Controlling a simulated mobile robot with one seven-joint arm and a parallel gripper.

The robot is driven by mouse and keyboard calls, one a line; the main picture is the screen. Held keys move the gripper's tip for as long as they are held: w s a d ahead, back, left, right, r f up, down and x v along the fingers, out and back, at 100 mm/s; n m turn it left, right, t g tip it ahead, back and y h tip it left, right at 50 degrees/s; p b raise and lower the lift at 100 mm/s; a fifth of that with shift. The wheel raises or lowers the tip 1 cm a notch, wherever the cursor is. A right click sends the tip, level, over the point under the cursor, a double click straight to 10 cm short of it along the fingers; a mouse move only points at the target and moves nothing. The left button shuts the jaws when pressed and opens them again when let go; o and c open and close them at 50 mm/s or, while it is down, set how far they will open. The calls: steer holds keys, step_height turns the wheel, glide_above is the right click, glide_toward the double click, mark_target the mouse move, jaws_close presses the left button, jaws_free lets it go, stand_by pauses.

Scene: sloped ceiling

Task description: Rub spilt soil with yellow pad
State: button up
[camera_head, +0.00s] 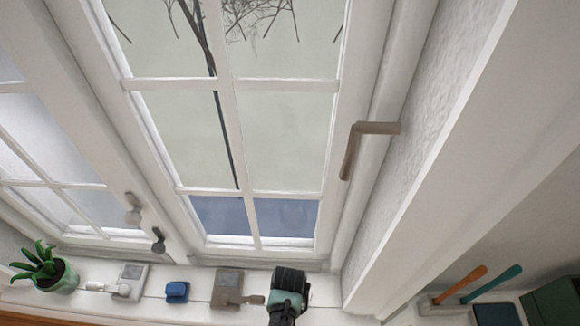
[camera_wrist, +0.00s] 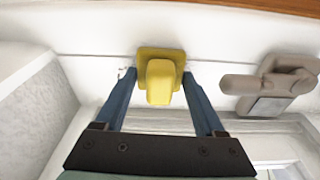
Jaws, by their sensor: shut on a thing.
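The yellow pad (camera_wrist: 160,84), a flat plate with a raised grip block, is at the windowsill (camera_wrist: 90,70) in the wrist view. My gripper (camera_wrist: 159,76) has its two blue fingers on either side of the grip block and is shut on it. In the head view my gripper (camera_head: 287,299) is over the right part of the sill and hides the pad. I cannot make out spilt soil clearly. A tiny dark mark shows beside the left fingertip in the wrist view.
A grey-brown handled block (camera_head: 227,287) stands just left of my gripper. Further left are a blue block (camera_head: 177,292), a white handled block (camera_head: 131,281) and a potted plant (camera_head: 62,278). The window frame (camera_head: 290,258) rises behind; a white wall (camera_head: 430,180) bounds the right.

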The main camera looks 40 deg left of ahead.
steer(key=shift+w+a+b, duration=0.7)
steer(key=shift+w+a, duration=0.05)
steer(key=shift+w, duration=0.35)
steer(key=shift+w+a+f+b, duration=0.15)
steer(key=shift+w+a+b, duration=0.2)
steer(key=shift+w+b, duration=0.2)
steer(key=shift+w+a+f+b, duration=0.1)
steer(key=shift+w+a+b, duration=0.2)
steer(key=shift+w+b, duration=0.2)
steer(key=shift+w+a, duration=0.15)
steer(key=shift+w+a+r, duration=0.1)
steer(key=shift+w+r, duration=0.05)
steer(key=shift+r, duration=0.05)
steer(key=shift+c, duration=0.6)
steer(key=r+p, duration=0.3)
steer(key=r, duration=0.1)
steer(key=shift+w+a+r, duration=0.1)
steer(key=shift+w+a, duration=0.05)
steer(key=shift+w, duration=0.1)
steer(key=r+p, duration=0.2)
steer(key=shift+s+p, duration=0.1)
steer(key=shift+p, duration=0.2)
steer(key=shift+s+f, duration=0.1)
